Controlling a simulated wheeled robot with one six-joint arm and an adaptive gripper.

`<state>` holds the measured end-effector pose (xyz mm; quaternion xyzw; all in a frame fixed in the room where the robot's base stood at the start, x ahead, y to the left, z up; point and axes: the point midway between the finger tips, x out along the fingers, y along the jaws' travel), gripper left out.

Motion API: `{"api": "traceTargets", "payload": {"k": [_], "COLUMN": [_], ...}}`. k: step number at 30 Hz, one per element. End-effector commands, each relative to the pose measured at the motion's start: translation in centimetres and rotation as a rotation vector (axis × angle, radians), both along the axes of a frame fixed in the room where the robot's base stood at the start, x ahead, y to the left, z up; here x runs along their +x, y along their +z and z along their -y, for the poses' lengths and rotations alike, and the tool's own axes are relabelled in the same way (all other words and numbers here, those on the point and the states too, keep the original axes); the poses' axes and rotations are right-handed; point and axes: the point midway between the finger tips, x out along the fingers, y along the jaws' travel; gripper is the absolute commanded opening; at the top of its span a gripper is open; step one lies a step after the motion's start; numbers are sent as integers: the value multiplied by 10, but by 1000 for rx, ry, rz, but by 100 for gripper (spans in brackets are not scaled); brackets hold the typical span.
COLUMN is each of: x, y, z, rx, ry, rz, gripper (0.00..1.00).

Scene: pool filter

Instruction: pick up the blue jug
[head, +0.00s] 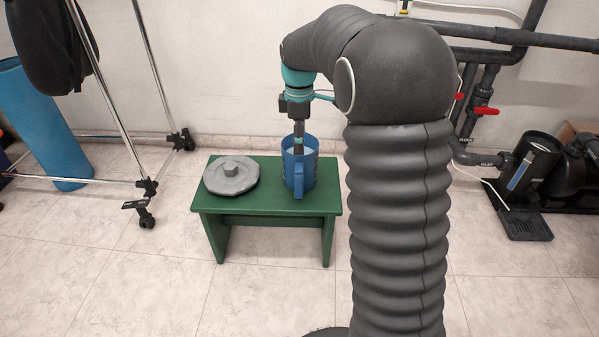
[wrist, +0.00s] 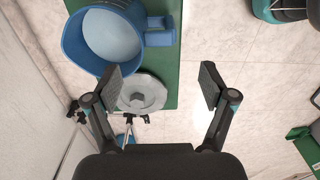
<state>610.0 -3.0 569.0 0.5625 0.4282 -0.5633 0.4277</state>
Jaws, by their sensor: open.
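The blue jug (head: 309,172) stands upright on the green stool's right part, its handle facing the head camera. In the wrist view the jug (wrist: 108,38) is at the upper left, seen from above, with a pale blue inside and its handle pointing right. My gripper (head: 298,145) is above the jug in the head view and overlaps its rim there. In the wrist view my gripper (wrist: 165,80) is open, with two spread dark fingers and nothing between them. The left fingertip is close to the jug's rim in the picture; I cannot tell whether it touches.
A grey round lid (head: 231,175) lies left of the jug on the green stool (head: 262,204). A metal rack (head: 145,190) on wheels stands left, and pipes and a pump (head: 535,165) stand right. A white wall is behind. The tiled floor in front is clear.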

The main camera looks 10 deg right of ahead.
Motion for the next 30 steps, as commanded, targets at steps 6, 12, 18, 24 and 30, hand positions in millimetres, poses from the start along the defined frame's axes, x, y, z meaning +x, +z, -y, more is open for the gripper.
{"api": "traceTargets", "payload": {"k": [6,12,18,24,30], "x": [-1,-1,-1,-1,-1], "y": [-43,-64,-72,-98,-118], "z": [0,0,0,-1,-1], "rx": [0,0,0,0,0], "ry": [-1,-2,-2,-2,-2], "rz": [-2,0,1,-2,1], "gripper": [83,83,83,83,83]}}
